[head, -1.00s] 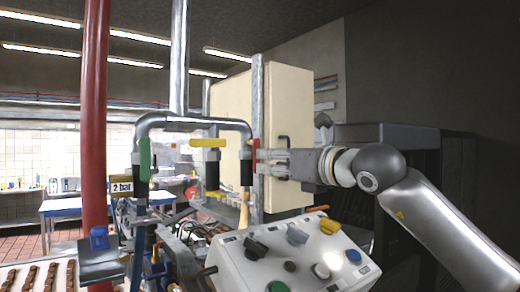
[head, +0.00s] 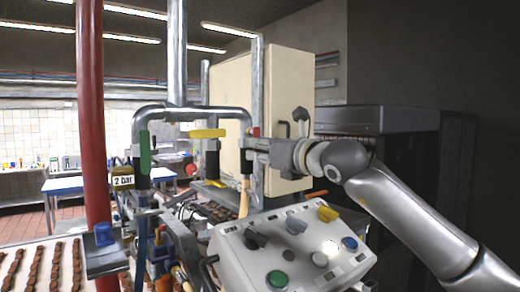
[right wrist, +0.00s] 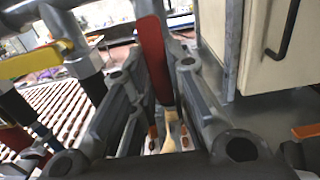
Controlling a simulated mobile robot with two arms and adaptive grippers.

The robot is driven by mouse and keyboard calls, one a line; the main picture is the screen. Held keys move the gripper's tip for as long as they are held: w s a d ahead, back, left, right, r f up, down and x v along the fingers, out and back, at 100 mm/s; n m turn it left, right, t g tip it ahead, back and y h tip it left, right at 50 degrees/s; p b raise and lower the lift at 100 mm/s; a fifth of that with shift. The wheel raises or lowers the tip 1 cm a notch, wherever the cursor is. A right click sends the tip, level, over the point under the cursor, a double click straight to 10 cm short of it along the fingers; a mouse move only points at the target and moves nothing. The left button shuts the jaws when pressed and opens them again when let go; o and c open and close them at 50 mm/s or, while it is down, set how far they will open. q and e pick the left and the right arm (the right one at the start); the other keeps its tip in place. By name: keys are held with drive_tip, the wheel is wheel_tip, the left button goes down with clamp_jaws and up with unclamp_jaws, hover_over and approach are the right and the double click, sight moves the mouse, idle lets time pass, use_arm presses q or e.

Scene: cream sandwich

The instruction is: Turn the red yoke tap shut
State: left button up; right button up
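The red yoke tap (head: 256,131) sits on the right leg of the metal pipe yoke (head: 208,113); in the head view only a small red part shows. In the right wrist view its red handle (right wrist: 154,62) stands roughly upright between my right fingers, close to both. My right gripper (head: 250,144) reaches in from the right at the tap and hides most of it; its fingers also show in the right wrist view (right wrist: 158,100). Whether they press on the handle is unclear. My left gripper is not in view.
A yellow tap handle (head: 207,134) lies level and a green one (head: 145,152) stands upright on the yoke. A control box (head: 235,262) with knobs stands in front. A cream cabinet (head: 230,88) is close behind my gripper. A red pipe (head: 90,110) rises left.

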clamp_jaws()
drive_tip(key=shift+w+d+r+n+b, duration=0.3)
drive_tip(key=shift+d+r+n, duration=0.25)
drive_tip(key=shift+n, duration=2.45)
drive_tip(key=shift+w+d+r+n+b, duration=0.2)
drive_tip(key=shift+w+d+r+n, duration=0.4)
drive_tip(key=shift+n, duration=2.4)
drive_tip(key=shift+w+d+r+n+b, duration=0.35)
drive_tip(key=shift+r+n, duration=0.35)
drive_tip(key=shift+n, duration=2.3)
drive_tip(key=shift+s, duration=0.15)
